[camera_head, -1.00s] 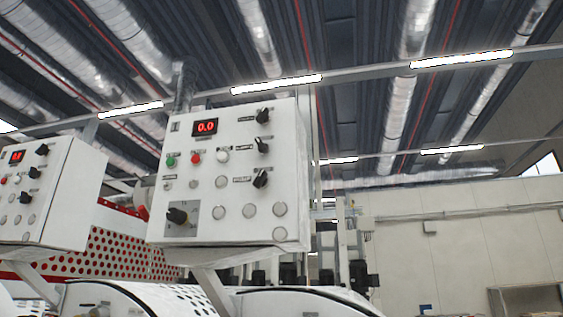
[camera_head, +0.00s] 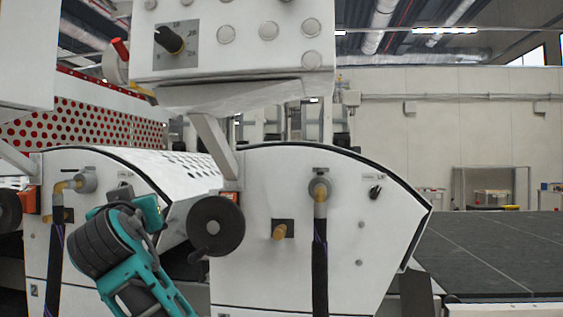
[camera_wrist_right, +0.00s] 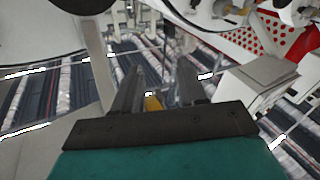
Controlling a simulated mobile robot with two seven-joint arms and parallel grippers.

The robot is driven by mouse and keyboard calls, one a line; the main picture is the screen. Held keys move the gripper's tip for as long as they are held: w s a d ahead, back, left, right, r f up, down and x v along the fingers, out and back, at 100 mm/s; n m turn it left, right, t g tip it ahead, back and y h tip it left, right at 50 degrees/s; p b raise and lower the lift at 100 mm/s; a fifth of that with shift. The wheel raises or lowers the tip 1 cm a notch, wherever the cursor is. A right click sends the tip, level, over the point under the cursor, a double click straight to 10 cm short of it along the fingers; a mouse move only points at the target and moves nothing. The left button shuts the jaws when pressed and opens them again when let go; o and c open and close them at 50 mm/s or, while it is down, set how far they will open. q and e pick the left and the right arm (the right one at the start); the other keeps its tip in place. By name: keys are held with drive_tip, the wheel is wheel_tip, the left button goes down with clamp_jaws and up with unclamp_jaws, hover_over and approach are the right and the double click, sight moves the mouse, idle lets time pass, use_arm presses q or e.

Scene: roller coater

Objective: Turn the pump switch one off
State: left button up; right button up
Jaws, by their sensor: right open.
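A small black switch (camera_head: 375,192) with a short label sits on the upper right of the white rounded housing (camera_head: 345,245) in the head view. Its label is too small to read, so I cannot tell for sure that it is pump switch one. My right gripper (camera_wrist_right: 155,90) shows in the right wrist view with its two grey fingers apart and nothing seen held between them. A teal and black part of my arm is at the lower left of the head view, with no fingertips to be seen. My left gripper is not visible.
A black handwheel (camera_head: 215,226) juts out left of the housing. A hose fitting (camera_head: 319,190) with a black hose runs down its front, beside a yellow knob (camera_head: 279,231). The control box (camera_head: 235,40) hangs above. A dark flat surface (camera_head: 500,250) lies to the right.

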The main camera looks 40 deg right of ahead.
drive_tip(key=s+d+r+m+g+h, duration=0.1)
drive_tip(key=s+r+m+h, duration=0.4)
drive_tip(key=r, duration=0.5)
drive_tip(key=s+d+r+m+g+h, duration=0.1)
drive_tip(key=s+r+m+h, duration=0.15)
drive_tip(key=s+r, duration=0.65)
drive_tip(key=s+d+r+m+g+h+b, duration=0.1)
drive_tip(key=s+r+m+g+h, duration=0.35)
drive_tip(key=s+r+m, duration=0.65)
drive_tip(key=w+d+r+n+p, duration=0.1)
drive_tip(key=d+r, duration=0.4)
drive_tip(key=d, duration=0.6)
drive_tip(key=shift+w+r+n+g+y+p, duration=0.25)
drive_tip(key=shift+w+n+g+y+p, duration=0.1)
drive_tip(key=shift+w+p, duration=0.55)
clamp_jaws()
